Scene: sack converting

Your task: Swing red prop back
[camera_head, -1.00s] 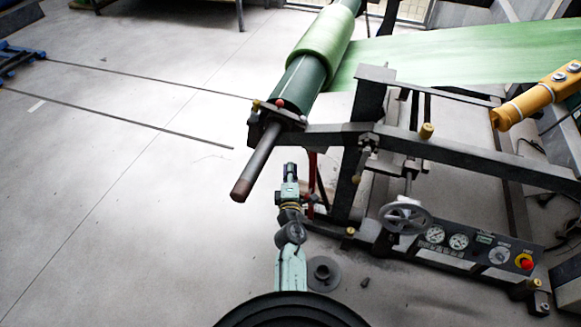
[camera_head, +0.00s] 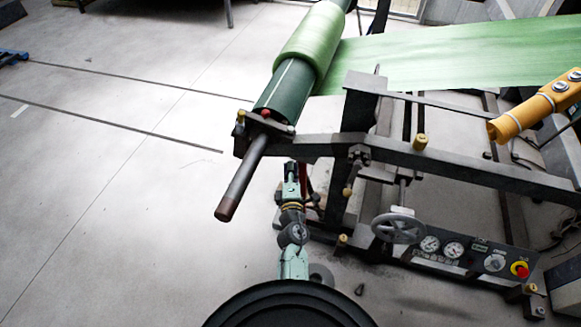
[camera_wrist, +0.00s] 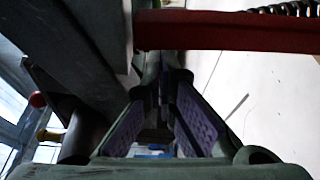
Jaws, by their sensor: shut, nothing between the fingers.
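The red prop (camera_wrist: 235,32) shows in the wrist view as a red bar running across the top, from just beyond my fingertips to the right edge. In the head view only a short red sliver of it (camera_head: 303,176) shows under the dark beam of the roll stand. My gripper (camera_wrist: 164,85) is shut and empty, its purple finger pads converging just below the bar in the picture. Whether the fingertips touch the bar, I cannot tell. In the head view the end of my gripper is partly hidden under the beam.
The roll stand's dark beam (camera_head: 320,145) and the shaft end (camera_head: 240,178) lie close above and left of my arm. A handwheel (camera_head: 398,228) and gauge panel (camera_head: 465,252) stand at right. A green roll (camera_head: 308,45) is behind. Open floor lies left.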

